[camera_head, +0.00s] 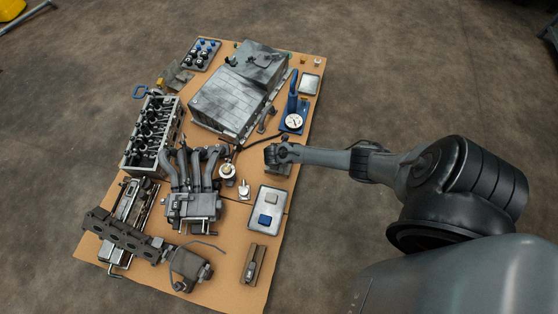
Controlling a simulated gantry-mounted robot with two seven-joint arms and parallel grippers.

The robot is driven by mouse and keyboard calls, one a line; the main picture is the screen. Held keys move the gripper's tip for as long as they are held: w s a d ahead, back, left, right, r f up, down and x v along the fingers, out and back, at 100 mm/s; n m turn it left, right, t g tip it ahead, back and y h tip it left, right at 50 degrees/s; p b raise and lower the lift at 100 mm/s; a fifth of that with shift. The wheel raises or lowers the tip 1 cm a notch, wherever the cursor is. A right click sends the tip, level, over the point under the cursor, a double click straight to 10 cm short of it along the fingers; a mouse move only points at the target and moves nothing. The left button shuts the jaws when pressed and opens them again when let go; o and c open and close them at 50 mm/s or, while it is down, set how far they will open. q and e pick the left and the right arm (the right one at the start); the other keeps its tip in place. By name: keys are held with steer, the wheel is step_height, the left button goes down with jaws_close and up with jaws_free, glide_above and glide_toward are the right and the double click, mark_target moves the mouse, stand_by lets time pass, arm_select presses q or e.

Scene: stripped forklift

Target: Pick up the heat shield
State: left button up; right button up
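A large grey, boxy metal cover with scuffed faces (232,100) lies at the back middle of the brown board. It looks most like the heat shield, though I cannot be sure of that. My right gripper (272,155) reaches in from the right over the board's right edge. It is in front of the cover's lower right end and apart from it in the picture. Its fingers are too small to tell whether they are open or shut, and I see no object clearly in it. My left gripper is not in view.
The brown board (225,268) is crowded. A cylinder head (152,135), a piped manifold (193,205), a long dark manifold (122,235), a blue-based gauge (293,121) and a metal tray (266,225) stand around. Bare concrete floor (400,60) surrounds the board.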

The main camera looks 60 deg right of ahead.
jaws_close()
steer(key=shift+r, duration=0.2)
stand_by(0.3)
